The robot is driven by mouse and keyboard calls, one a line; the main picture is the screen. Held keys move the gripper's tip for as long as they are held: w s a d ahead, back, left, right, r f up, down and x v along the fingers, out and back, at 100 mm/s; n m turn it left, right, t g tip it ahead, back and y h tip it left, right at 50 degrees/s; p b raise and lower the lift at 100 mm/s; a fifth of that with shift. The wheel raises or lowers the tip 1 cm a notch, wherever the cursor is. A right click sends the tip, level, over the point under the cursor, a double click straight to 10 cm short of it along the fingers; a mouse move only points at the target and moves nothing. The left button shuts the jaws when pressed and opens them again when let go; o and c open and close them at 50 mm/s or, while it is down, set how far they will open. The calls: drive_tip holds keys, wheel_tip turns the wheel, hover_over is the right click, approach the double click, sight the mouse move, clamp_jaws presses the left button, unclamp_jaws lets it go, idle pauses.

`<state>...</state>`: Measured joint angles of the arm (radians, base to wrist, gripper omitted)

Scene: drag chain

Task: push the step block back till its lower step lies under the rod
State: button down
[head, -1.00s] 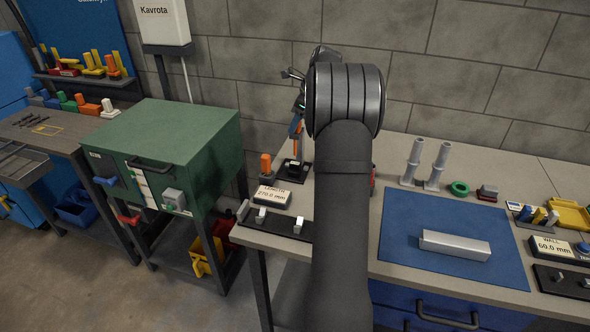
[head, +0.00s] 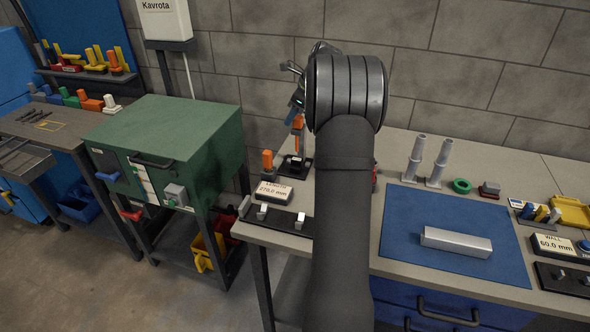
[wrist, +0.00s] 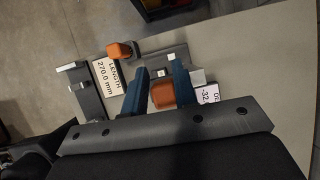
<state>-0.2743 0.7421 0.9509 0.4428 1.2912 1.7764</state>
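My gripper (wrist: 160,68) has its two dark blue fingers spread on either side of an orange block (wrist: 162,95). The block sits close to the right finger; whether both fingers touch it is unclear. In the head view my gripper (head: 297,100) is at the back left of the bench, above the orange piece (head: 298,121). Below is a small black fixture (head: 292,168) with a pale block on it. The wrist view shows a grey plate (wrist: 180,52) with small white blocks beyond the fingers. I cannot clearly make out the step block or the rod.
A second orange handle (head: 266,160) stands left of the fixture. A length display (head: 273,192) reads 270.0 mm, near a black gauge (head: 275,218). A blue mat (head: 400,235) with a metal bar (head: 455,242) lies right.

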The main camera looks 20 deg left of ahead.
sight(296, 173)
drive_tip(key=s+a+r+m+t+y, duration=0.1)
drive_tip(key=s+a+m+t+y, duration=0.1)
drive_tip(key=s+a+m+t, duration=0.3)
drive_tip(key=a+m+t+y, duration=0.2)
drive_tip(key=a, duration=0.5)
drive_tip(key=s+d+f+m+h, duration=0.3)
drive_tip(key=s+d, duration=0.1)
drive_tip(key=s+d+f+m+t+h, duration=0.1)
drive_tip(key=s+d+f+m+h, duration=0.2)
drive_tip(key=s+d+f+m, duration=0.1)
drive_tip(key=s+d+f+m+h, duration=0.3)
drive_tip(key=s+d, duration=0.1)
drive_tip(key=d, duration=0.2)
drive_tip(key=shift+s+f+m, duration=0.3)
drive_tip(key=shift+m, duration=0.1)
drive_tip(key=shift+d+f, duration=0.15)
drive_tip(key=shift+f, duration=0.05)
drive_tip(key=shift+w+f, duration=0.25)
drive_tip(key=shift+w, duration=0.1)
drive_tip(key=x, duration=0.9)
drive_tip(key=shift+w, duration=0.2)
drive_tip(key=w, duration=0.2)
drive_tip(key=shift+w+r, duration=0.2)
drive_tip(key=shift+w, duration=0.7)
